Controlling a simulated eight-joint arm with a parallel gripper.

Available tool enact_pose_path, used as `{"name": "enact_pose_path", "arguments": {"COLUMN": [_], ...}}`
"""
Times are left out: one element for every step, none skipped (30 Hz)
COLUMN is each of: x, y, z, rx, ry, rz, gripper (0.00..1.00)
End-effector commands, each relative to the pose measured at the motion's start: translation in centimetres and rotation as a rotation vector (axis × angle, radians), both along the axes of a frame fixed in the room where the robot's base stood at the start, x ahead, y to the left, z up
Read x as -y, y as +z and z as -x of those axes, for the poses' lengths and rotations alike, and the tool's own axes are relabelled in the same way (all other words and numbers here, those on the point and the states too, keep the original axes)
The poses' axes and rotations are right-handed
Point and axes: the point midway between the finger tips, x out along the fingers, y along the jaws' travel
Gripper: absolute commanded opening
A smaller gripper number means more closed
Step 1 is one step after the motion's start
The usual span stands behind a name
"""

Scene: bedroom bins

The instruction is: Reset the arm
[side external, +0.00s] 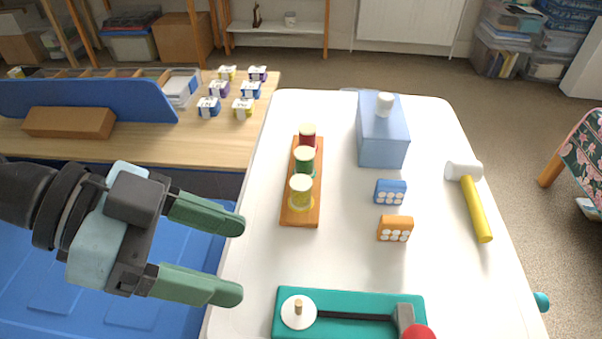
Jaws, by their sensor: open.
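My gripper (243,259) is at the left of the side external view, its two green fingers spread apart with nothing between them. It points right, at the left edge of the white table (345,255). My arm comes in from the left edge of the picture, over a blue surface. I cannot tell exactly how high the fingers are above the table's edge.
On the table are an orange rack (300,218) with three cylinders, a blue box (382,142), a blue block (390,192), an orange block (395,229), a mallet (477,208) and a teal board (350,301). A wooden desk (170,150) with small containers stands behind.

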Motion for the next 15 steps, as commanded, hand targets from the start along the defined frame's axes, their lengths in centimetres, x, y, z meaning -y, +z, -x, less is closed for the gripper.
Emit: {"name": "enact_pose_path", "arguments": {"x": [-3.1, -4.9, -7.3, -9.1, -11.1, -13.7, -15.6, -17.6, -20.2, -22.0, -23.8, -25.9, -27.4, -28.7, -30.2], "y": [-0.6, -0.9, -1.4, -1.8, -2.1, -2.6, -2.9, -3.3, -3.7, -4.0, -4.2, -4.5, -4.7, -4.9, -5.1], "z": [-2.2, -3.3, -4.5, -5.4, -6.2, -7.0, -7.5, -7.9, -8.3, -8.4, -8.5, -8.5, -8.4, -8.3, -8.1], "rx": [-0.020, -0.035, -0.055, -0.070, -0.086, -0.105, -0.120, -0.134, -0.154, -0.166, -0.180, -0.193, -0.202, -0.210, -0.220], "ry": [0.119, 0.188, 0.281, 0.353, 0.426, 0.525, 0.601, 0.676, 0.776, 0.848, 0.917, 1.004, 1.062, 1.117, 1.179], "rz": [-0.043, -0.068, -0.100, -0.123, -0.144, -0.170, -0.190, -0.207, -0.229, -0.243, -0.255, -0.269, -0.278, -0.285, -0.294], "gripper": [0.68, 0.68, 0.68, 0.68, 0.68, 0.68, 0.68, 0.68, 0.68, 0.68, 0.68, 0.68, 0.68, 0.68, 0.68]}}
